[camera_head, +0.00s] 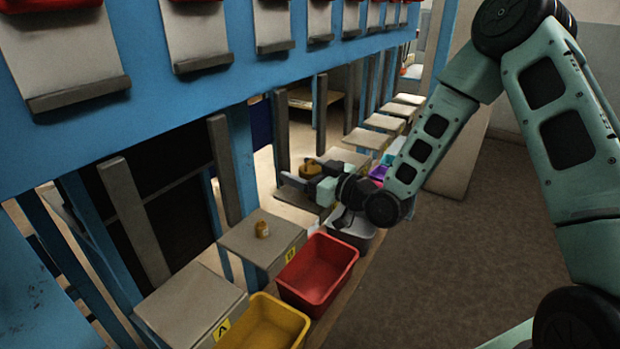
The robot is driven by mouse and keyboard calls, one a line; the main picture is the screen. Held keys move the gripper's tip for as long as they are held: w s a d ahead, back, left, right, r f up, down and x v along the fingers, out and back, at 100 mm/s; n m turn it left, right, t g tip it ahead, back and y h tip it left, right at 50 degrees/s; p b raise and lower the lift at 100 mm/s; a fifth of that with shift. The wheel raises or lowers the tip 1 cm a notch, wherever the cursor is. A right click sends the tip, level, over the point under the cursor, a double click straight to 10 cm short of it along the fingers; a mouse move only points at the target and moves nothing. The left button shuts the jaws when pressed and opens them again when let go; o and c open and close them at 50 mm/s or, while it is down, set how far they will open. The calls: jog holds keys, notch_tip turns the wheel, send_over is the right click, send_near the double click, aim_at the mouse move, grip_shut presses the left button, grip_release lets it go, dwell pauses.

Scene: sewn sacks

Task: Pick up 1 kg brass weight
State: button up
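A small brass weight (262,229) stands on the grey platform marked B, left of my gripper and apart from it. A larger brass-coloured weight (309,168) shows at the platform behind the grey bin, right at my gripper (303,181). My arm reaches in from the right, and my gripper points left towards that platform. The fingers are small and dark here and partly overlap the larger weight. I cannot tell whether they touch it or are closed. No mass marking is readable on either weight.
A yellow bin (262,325), a red bin (318,272) and a grey bin (352,230) line the front of the platforms. Blue posts and grey slats stand behind. An overhead blue beam (150,125) carries red bins. Brown floor at right is clear.

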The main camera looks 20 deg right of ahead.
grip_shut()
jog(key=shift+r, duration=0.1)
jog(key=shift+r, duration=0.1)
jog(key=shift+r, duration=1.55)
jog(key=p+v, duration=0.1)
jog(key=v, duration=0.8)
jog(key=shift+r, duration=0.3)
